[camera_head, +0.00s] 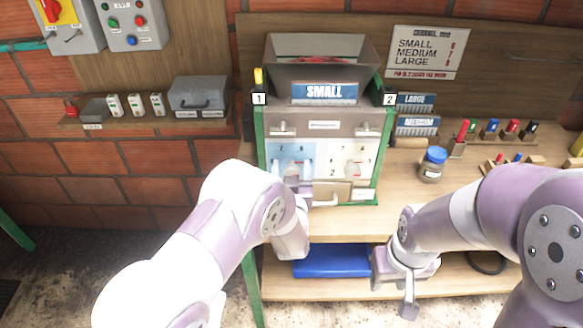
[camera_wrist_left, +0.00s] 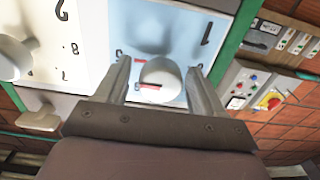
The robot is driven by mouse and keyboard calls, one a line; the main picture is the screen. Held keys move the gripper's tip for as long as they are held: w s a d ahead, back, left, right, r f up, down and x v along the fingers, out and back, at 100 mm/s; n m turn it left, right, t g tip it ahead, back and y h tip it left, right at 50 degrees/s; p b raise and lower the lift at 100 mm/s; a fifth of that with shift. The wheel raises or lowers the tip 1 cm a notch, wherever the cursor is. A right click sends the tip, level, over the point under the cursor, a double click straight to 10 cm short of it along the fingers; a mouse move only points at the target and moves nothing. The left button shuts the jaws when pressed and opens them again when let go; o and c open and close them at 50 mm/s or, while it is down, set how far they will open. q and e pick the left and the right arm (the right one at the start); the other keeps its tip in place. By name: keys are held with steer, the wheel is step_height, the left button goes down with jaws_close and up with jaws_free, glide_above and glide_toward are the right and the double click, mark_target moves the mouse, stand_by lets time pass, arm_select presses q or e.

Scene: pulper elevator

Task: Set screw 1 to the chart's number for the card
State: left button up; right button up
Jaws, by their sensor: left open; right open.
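The SMALL card (camera_head: 325,91) stands in the front of the machine's hopper. The wall chart (camera_head: 427,52) lists SMALL, MEDIUM and LARGE with small red figures that I cannot read surely. Screw 1's blue dial plate (camera_head: 283,152) is on the machine's left front. In the left wrist view its pale round knob (camera_wrist_left: 161,82) sits between the two fingers of my left gripper (camera_wrist_left: 162,84), which is open around it. A red-and-dark mark on the knob points left in that view. My left gripper (camera_head: 293,172) partly hides the dial in the head view. My right gripper (camera_head: 398,280) is open, low at right.
Screw 2's white plate (camera_head: 347,158) is just right of the blue one. LARGE (camera_head: 415,101) and MEDIUM (camera_head: 418,122) cards stand right of the machine. A blue-lidded jar (camera_head: 432,165) and colored pegs are on the table. A blue tray (camera_head: 330,260) lies on the lower shelf.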

arm_select(q)
steer(key=c, duration=1)
steer(key=shift+f+n+b, duration=0.15)
steer(key=shift+n+b, duration=0.45)
steer(key=shift+b, duration=0.25)
steer(key=n+b, duration=0.8)
steer(key=b, duration=0.2)
steer(key=shift+a+b, duration=0.1)
steer(key=shift+b, duration=0.25)
steer(key=shift+n+b, duration=1.1)
steer(key=shift+b, duration=0.15)
steer(key=shift+r+n, duration=0.2)
steer(key=shift+n, duration=0.1)
